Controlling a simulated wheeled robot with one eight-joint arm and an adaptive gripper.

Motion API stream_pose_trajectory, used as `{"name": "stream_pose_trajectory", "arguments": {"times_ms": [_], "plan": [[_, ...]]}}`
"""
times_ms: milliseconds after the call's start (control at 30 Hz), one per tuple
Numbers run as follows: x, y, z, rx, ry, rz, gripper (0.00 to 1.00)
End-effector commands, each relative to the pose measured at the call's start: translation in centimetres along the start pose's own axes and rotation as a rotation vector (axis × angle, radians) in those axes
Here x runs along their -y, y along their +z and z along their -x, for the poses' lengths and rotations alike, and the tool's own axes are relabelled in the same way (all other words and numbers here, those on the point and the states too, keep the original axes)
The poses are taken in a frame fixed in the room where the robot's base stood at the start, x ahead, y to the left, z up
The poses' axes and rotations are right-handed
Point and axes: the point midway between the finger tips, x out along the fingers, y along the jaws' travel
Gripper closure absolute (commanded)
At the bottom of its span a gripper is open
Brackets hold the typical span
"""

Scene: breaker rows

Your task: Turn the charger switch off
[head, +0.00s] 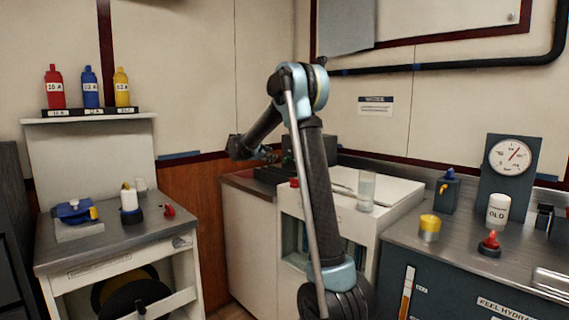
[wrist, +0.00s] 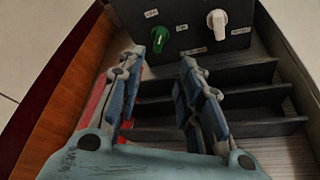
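A dark switch box (wrist: 190,13) stands at the top of the wrist view, with a green knob (wrist: 161,33) on the left and a white knob (wrist: 217,22) on the right. Small labels sit by the knobs, too blurred to read, so I cannot tell which is the charger switch. Both knobs look roughly upright, the white one slightly tilted. My gripper (wrist: 173,52) is open and empty in front of the box. In the head view, my arm partly hides the box (head: 290,158).
Black ridged slats (wrist: 220,100) lie below the box, and a wooden edge (wrist: 45,90) runs at left. In the head view, a clear glass (head: 366,192) stands on the white counter right of my arm. A side table (head: 110,240) with small items stands left.

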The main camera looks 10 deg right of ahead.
Motion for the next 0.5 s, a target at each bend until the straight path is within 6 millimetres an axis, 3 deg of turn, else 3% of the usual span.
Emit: {"name": "stream_pose_trajectory", "arguments": {"times_ms": [500], "plan": [[-0.1, -0.1, -9.2, 0.000, 0.000, -0.002, 0.67]]}}
